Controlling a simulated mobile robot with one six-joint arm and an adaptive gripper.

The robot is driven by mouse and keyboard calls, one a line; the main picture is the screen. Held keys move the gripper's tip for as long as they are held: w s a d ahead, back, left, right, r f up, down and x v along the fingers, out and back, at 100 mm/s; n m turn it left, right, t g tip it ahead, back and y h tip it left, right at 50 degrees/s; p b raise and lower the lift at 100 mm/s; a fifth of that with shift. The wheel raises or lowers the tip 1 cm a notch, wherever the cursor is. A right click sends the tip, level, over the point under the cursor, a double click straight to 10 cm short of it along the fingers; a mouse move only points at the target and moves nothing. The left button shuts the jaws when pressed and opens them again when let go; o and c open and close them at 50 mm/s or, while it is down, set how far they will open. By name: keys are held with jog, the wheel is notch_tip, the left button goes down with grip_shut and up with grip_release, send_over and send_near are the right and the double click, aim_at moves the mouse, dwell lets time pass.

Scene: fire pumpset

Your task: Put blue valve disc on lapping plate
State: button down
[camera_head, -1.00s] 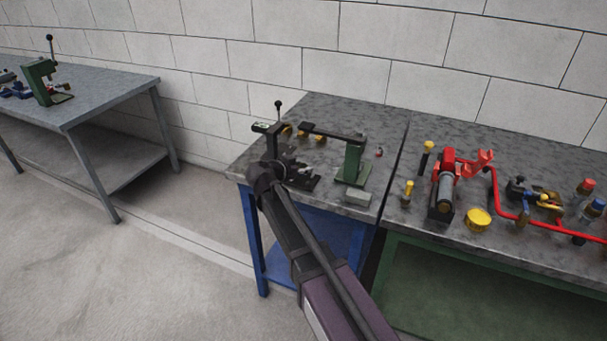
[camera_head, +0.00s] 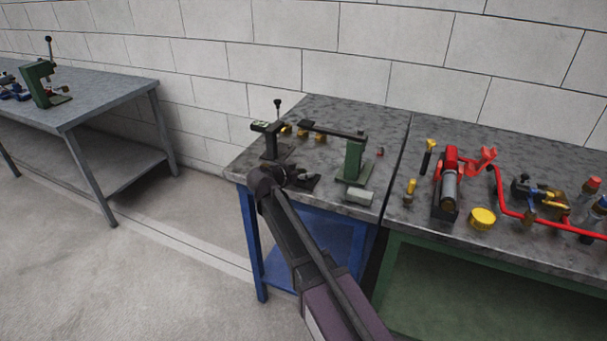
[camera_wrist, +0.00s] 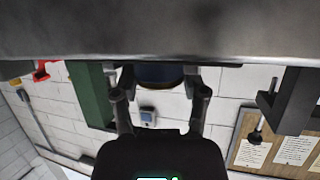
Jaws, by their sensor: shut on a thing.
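My gripper (camera_wrist: 160,82) is shut on a dark blue round piece, the blue valve disc (camera_wrist: 160,74), seen between the two fingers in the wrist view. The disc is close to the grey bench top (camera_wrist: 160,30), which fills the upper part of that inverted view; I cannot tell whether they touch. In the head view my gripper (camera_head: 302,178) is low over the front of the blue-legged bench (camera_head: 318,200), and the disc is hidden there. I cannot make out the lapping plate for certain in either view.
A green stand with a black arm (camera_head: 354,158) is right of my gripper, with a grey block (camera_head: 358,196) before it. A black lever stand (camera_head: 272,140) and small yellow parts (camera_head: 302,134) are behind. Red equipment (camera_head: 450,170) crowds the adjoining bench.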

jog(key=shift+f, duration=0.2)
jog(key=shift+c, duration=0.6)
grip_release()
jog(key=shift+r, duration=0.1)
jog(key=shift+r, duration=0.15)
jog(key=shift+s+a+r, duration=0.1)
jog(key=shift+s+r, duration=0.05)
jog(key=shift+s, duration=0.05)
jog(key=p+v, duration=0.4)
jog(key=v, duration=0.7)
jog(key=shift+s+a, duration=0.15)
jog(key=shift+s, duration=0.1)
